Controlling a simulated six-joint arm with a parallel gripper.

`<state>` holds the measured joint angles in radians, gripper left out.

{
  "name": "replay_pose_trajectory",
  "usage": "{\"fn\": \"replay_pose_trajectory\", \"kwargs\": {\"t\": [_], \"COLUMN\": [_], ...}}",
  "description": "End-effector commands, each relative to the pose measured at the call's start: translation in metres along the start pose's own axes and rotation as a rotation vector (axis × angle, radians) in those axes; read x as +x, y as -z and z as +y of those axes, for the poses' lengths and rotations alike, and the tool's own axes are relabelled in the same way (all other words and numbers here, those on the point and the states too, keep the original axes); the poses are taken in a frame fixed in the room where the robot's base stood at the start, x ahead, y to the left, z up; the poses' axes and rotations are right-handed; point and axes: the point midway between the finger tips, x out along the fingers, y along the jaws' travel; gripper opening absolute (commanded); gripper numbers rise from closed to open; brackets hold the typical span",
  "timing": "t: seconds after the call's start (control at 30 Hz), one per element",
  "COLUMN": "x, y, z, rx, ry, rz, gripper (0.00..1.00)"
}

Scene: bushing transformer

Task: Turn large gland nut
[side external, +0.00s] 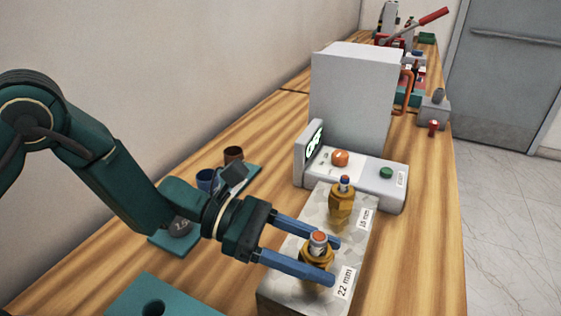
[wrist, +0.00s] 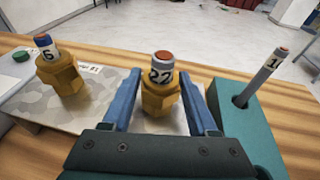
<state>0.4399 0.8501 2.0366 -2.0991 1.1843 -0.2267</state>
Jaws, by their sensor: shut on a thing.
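The large gland nut (side external: 317,257) is a brass hex nut beside the "22 mm" label on a grey block (side external: 285,290). A grey cylinder with an orange top and the number 22 stands upright in it. My gripper (side external: 334,263) reaches in from the left with its blue fingers on both sides of the nut, shut on it. In the wrist view the large nut (wrist: 160,95) sits between the two fingers (wrist: 162,100). A smaller brass nut (side external: 342,203) with a blue-banded cylinder stands behind it by the "16 mm" label.
A grey machine (side external: 350,100) with a screen, an orange knob (side external: 340,158) and a green button (side external: 386,173) stands behind the block. A teal holder (wrist: 250,125) with a cylinder marked 1 is right in the wrist view. A teal tray with cups (side external: 205,182) lies behind my arm.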

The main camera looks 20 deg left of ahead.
Motion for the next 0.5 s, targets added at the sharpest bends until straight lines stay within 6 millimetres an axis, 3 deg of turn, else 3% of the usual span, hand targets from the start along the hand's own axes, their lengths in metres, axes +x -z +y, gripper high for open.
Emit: {"fn": "replay_pose_trajectory", "kwargs": {"t": [0.5], "x": [0.0000], "y": [-0.0005], "z": [-0.0007], "rx": [-0.042], "ry": [-0.166], "rz": [-0.001], "gripper": [0.04]}}
